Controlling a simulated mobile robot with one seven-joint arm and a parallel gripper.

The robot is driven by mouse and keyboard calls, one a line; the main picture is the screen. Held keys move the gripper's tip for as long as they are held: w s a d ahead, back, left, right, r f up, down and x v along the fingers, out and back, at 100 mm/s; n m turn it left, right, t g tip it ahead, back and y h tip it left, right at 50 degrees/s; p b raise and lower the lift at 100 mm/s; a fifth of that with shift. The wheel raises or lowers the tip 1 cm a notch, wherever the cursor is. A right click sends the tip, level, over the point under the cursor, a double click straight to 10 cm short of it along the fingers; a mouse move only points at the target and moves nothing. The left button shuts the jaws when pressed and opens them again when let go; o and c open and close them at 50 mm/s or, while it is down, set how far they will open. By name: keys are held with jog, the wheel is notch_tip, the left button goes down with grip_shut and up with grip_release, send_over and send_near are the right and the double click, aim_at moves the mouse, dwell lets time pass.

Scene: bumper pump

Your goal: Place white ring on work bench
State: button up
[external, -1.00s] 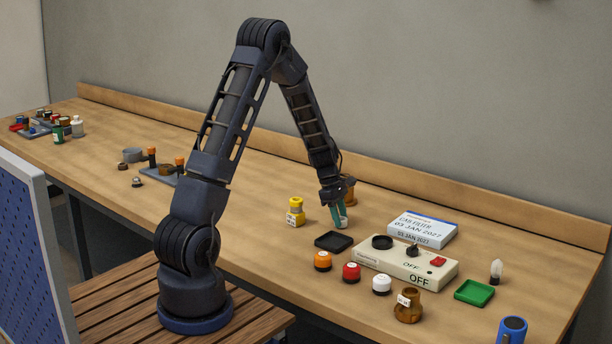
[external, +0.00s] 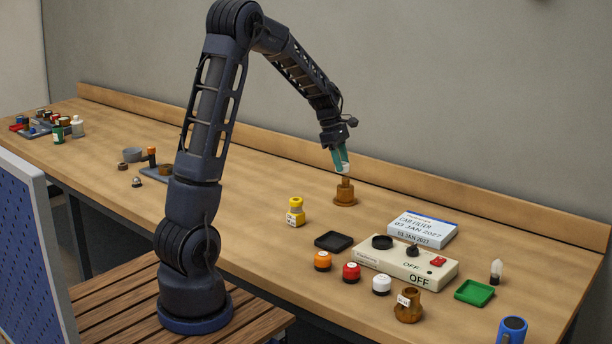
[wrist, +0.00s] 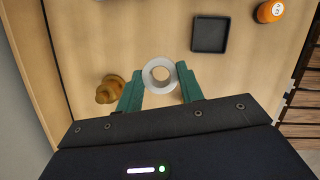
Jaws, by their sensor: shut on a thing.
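The white ring (wrist: 149,74) is held between the green fingertips of my gripper (wrist: 160,84) in the wrist view, with bare wood showing through its hole. In the external view, my gripper (external: 342,163) points down with the ring (external: 344,168) at its tips, raised above the work bench (external: 260,192). The brown stand with an upright post (external: 345,198) appears just below the ring in that view. In the wrist view, this stand (wrist: 109,91) lies to the left of the ring, outside the fingers. Whether the ring touches the post cannot be told from the external view.
A black square tray (external: 334,241), a yellow bottle-like piece (external: 295,213) and a beige control box (external: 405,263) stand nearby. Orange (external: 323,261), red and white caps sit in front of the box. Bare bench lies left of the stand and yellow piece.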

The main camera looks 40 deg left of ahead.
jog(key=shift+r, duration=0.45)
jog(key=w+a+n+t, duration=0.1)
jog(key=w+a+n, duration=0.2)
jog(key=a, duration=0.7)
jog(key=w+a+n, duration=0.3)
jog(key=a, duration=0.8)
jog(key=s+a+n+t+y, duration=0.15)
jog(key=a+n, duration=0.45)
jog(key=a, duration=1.9)
jog(key=n+y, duration=0.4)
jog(key=n, duration=0.8)
send_over(124, 179)
jog(key=shift+g, duration=0.45)
jog(key=f, duration=2)
jog(key=shift+s+d, duration=0.25)
jog(key=shift+s, duration=0.1)
jog(key=o, duration=0.9)
